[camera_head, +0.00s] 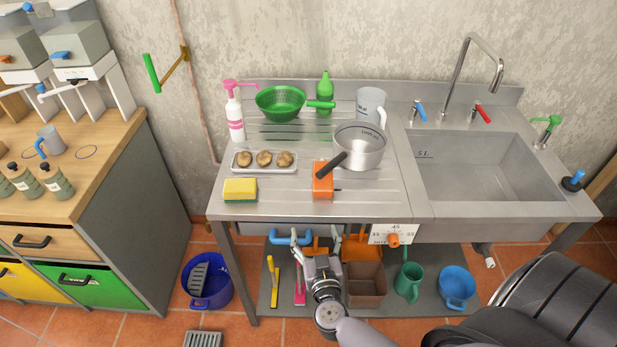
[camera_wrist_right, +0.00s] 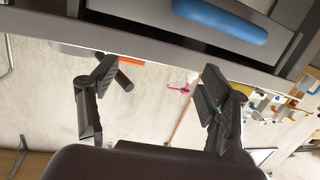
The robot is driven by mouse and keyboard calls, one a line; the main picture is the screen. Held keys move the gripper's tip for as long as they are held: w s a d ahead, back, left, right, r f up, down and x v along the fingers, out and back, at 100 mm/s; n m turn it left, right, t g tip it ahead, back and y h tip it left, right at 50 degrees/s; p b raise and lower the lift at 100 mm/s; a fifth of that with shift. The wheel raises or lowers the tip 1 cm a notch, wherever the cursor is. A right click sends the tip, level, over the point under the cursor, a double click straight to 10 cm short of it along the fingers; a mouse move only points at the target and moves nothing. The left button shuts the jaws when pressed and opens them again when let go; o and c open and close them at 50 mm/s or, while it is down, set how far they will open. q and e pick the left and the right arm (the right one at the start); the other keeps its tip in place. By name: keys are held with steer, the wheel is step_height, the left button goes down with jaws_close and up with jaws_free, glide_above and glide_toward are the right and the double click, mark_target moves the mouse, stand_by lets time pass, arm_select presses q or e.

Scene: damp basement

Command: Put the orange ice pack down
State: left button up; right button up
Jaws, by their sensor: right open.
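The orange ice pack (camera_head: 322,188) sits on the steel drainboard (camera_head: 365,203) near its front edge, beside the grey saucepan (camera_head: 365,157), whose dark handle reaches over it. My right gripper (camera_head: 315,238) is open and empty, below and in front of the counter's front edge, apart from the ice pack. In the right wrist view its two fingers (camera_wrist_right: 152,88) stand wide apart with nothing between them. My left gripper is not in view.
A yellow sponge (camera_head: 240,190), potato tray (camera_head: 264,161), pump bottle (camera_head: 234,115) and green colander (camera_head: 281,103) share the drainboard. The sink (camera_head: 485,165) is at right. A blue handle (camera_head: 290,238) under the counter is close to my right gripper. Drainboard between sponge and ice pack is clear.

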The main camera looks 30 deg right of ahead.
mark_target(323, 179)
step_height(323, 179, up, 7)
steer(key=d+m+g+h, duration=0.2)
steer(key=d+m, duration=0.1)
steer(key=p+x, duration=0.1)
steer(key=x, duration=1)
steer(key=shift+w+d+f, duration=0.15)
steer(key=shift+w+f, duration=0.05)
steer(key=shift+f, duration=0.05)
steer(key=x, duration=0.4)
steer(key=shift+w+f, duration=0.15)
steer(key=shift+w, duration=0.3)
steer(key=shift+s, duration=0.1)
steer(key=shift+c, duration=0.4)
steer(key=c, duration=1.4)
